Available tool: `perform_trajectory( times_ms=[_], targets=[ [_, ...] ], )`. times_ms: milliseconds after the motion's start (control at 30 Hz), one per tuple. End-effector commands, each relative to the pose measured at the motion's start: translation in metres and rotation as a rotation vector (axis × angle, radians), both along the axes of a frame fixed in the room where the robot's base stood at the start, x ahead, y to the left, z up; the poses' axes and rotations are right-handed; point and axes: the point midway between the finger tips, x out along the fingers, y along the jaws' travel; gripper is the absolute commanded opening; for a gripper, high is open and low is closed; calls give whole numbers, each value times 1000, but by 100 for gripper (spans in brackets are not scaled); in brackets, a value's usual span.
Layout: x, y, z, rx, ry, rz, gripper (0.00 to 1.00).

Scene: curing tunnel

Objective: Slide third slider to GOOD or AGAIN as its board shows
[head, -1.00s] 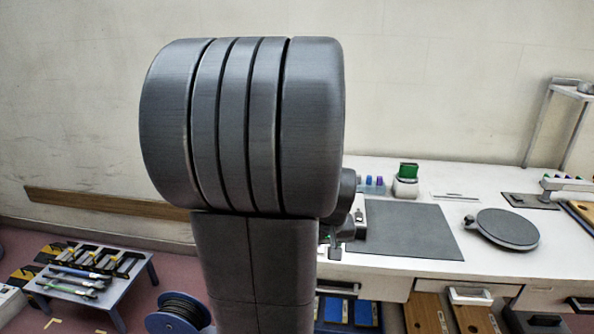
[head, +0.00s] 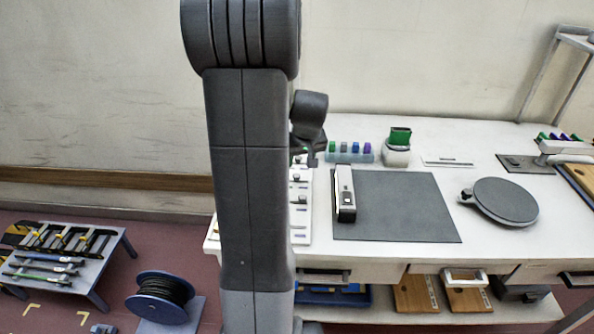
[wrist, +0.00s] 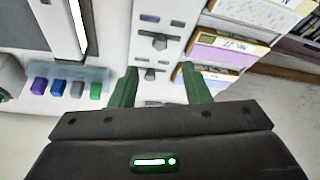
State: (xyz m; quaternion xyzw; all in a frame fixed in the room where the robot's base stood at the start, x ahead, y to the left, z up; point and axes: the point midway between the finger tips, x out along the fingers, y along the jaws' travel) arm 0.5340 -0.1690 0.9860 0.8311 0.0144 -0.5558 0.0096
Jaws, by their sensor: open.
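The white slider panel (wrist: 158,58) runs between my gripper's fingers in the wrist view. It carries a dark slider knob (wrist: 152,40) near the top and another knob (wrist: 150,74) between the fingertips. Small dark labels sit beside the slots, too small to read. Cards with purple bands (wrist: 213,50) stand along its right side; their print is unreadable. I cannot tell which slider is the third. My gripper (wrist: 158,75) has green fingers, spread apart and empty above the panel. In the head view, the panel (head: 301,215) is partly hidden behind my arm.
A dark grey mat (head: 405,205) with a black-and-white stapler-like device (head: 346,190) lies right of the panel. A rack of coloured pieces (head: 350,153) is behind it. A round turntable (head: 505,201) stands farther right. A cable spool (head: 162,293) is on the floor side.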

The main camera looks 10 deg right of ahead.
Motion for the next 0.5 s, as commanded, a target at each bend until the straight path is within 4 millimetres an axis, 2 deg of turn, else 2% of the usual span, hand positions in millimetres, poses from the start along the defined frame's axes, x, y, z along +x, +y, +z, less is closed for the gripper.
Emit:
perform_trajectory(
  times_ms=[100, 300, 500],
  targets=[
    [8, 1, -21, 1, 4, 0, 43],
    [21, 1, -51, 1, 3, -1, 43],
    [29, 2, -70, 0, 2, 1, 43]
  ],
)
